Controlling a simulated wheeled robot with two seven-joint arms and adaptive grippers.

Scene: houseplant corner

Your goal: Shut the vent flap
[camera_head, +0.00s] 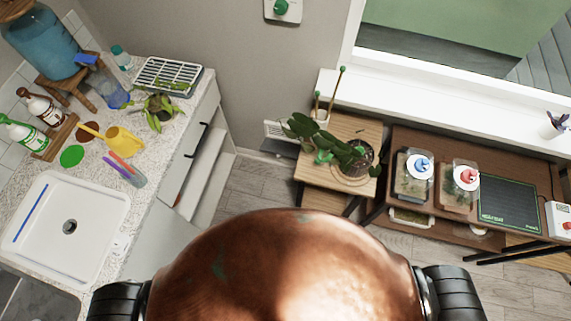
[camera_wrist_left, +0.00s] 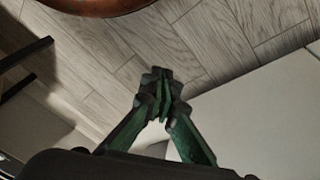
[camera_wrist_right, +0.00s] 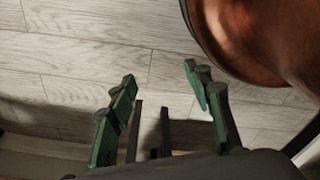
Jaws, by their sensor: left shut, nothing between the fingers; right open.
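In the head view, a white slatted vent (camera_head: 275,129) sits low on the grey wall, left of the wooden plant stand. A grey flap (camera_head: 281,148) juts out below its slats and looks open; the stand and plant partly crowd its right side. My left gripper (camera_wrist_left: 163,82) is shut and empty in the left wrist view, above the floor beside a pale panel. My right gripper (camera_wrist_right: 160,90) is open and empty in the right wrist view, over the floor. Neither gripper shows in the head view, and neither wrist view shows the flap.
A wooden stand (camera_head: 311,166) with a leafy plant (camera_head: 333,148) is right of the vent. A brown table (camera_head: 407,138) with jars stands farther right. A counter (camera_head: 185,112) with a sink and bottles fills the left. Floor (camera_head: 240,190) lies clear between them.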

